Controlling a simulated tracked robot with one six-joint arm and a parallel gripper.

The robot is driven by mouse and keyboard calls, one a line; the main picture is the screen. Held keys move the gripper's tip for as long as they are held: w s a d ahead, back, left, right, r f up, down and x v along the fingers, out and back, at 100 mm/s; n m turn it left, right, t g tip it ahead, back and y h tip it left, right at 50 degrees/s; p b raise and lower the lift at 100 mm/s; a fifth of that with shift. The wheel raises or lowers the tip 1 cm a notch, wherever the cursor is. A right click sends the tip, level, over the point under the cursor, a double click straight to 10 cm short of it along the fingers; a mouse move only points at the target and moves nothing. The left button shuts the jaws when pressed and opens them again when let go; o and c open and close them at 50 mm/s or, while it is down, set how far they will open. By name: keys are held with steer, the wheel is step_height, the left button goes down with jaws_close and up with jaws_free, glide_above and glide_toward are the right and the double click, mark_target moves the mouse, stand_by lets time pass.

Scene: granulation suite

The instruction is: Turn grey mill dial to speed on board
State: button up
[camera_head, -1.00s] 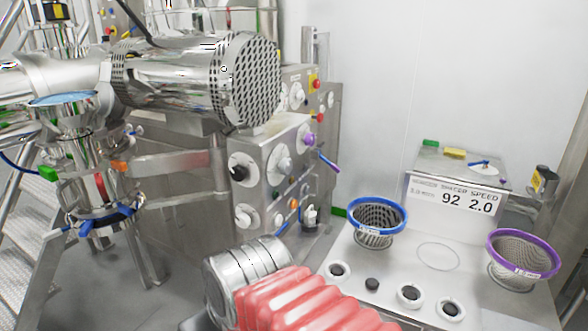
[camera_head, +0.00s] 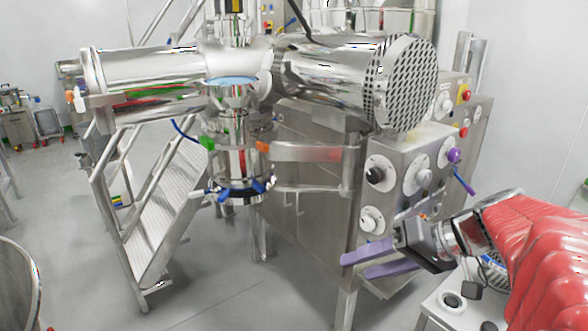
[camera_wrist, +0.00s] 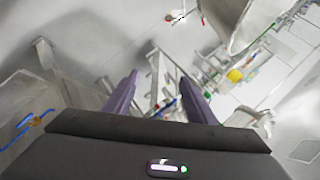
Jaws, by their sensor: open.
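The mill's control panel (camera_head: 398,205) is right of centre in the head view, with several round dials. A grey-knobbed dial (camera_head: 423,177) sits in its middle, between a black-knobbed dial (camera_head: 375,175) and a purple-knobbed one (camera_head: 453,156). A pale knob (camera_head: 368,222) is lower left. I cannot read their markings. My gripper (camera_head: 357,265) is open and empty, below and in front of the panel, its purple fingers pointing left. In the wrist view my gripper (camera_wrist: 158,77) has nothing between its fingers. The speed board is not in view.
The perforated steel drum (camera_head: 408,82) juts out above the panel. A blue-clamped steel vessel (camera_head: 235,165) hangs to the left, beside stairs (camera_head: 165,215). A white bench top (camera_head: 440,312) is at lower right. The floor at lower centre is clear.

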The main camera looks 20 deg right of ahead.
steer(key=d+r+m+t, duration=0.1)
steer(key=d+r+t, duration=0.4)
steer(key=d, duration=0.6)
steer(key=t, duration=0.5)
glide_toward(428, 180)
steer(key=a+v, duration=0.1)
steer(key=v, duration=0.4)
steer(key=shift+s+d+r+m+h, duration=0.15)
steer(key=shift+s+r+m+h, duration=0.15)
steer(key=shift+h, duration=0.1)
steer(key=shift+w+f, duration=0.1)
steer(key=shift+w, duration=0.1)
steer(key=x, duration=1.3)
steer(key=shift+w, duration=0.3)
steer(key=shift+c, duration=0.2)
steer(key=c, duration=1)
